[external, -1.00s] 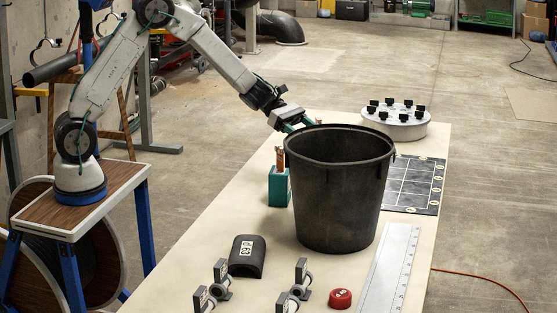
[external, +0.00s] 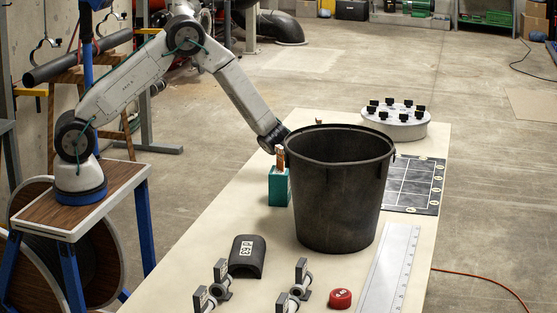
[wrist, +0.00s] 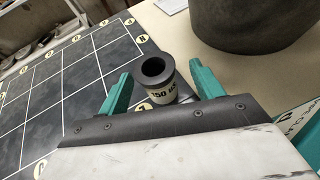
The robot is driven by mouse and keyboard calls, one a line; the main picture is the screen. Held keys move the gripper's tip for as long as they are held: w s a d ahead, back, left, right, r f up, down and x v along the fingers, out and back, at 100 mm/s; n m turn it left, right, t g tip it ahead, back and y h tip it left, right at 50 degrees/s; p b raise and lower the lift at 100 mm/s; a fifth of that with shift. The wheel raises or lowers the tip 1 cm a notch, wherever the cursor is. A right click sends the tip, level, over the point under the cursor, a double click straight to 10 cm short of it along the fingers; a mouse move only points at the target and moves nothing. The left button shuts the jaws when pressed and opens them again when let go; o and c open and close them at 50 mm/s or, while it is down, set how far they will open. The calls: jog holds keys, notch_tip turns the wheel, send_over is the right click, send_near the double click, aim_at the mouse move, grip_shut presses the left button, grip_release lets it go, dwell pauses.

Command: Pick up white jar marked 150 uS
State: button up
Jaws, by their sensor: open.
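The white jar marked 150 uS (wrist: 161,92) stands upright in the wrist view, with a dark grey top that has a round opening. It stands at the edge of the dark gridded board (wrist: 65,85). My gripper (wrist: 164,90) is open, with one green finger on each side of the jar in the picture; I cannot tell whether they touch it. In the external view the jar and my fingers are hidden behind the black bucket (external: 335,200).
A teal block (external: 279,187) with brownish pieces stands left of the bucket. A round grey plate with black knobs (external: 396,122) lies behind it. A black half-pipe (external: 246,257), pipe clamps (external: 293,290), a red cap (external: 341,298) and a ruler (external: 388,270) lie in front.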

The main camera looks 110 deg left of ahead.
jog(key=x, duration=0.4)
jog(key=shift+w+a+f, duration=0.15)
jog(key=shift+w+f, duration=0.15)
jog(key=shift+w, duration=0.05)
jog(key=c, duration=1.1)
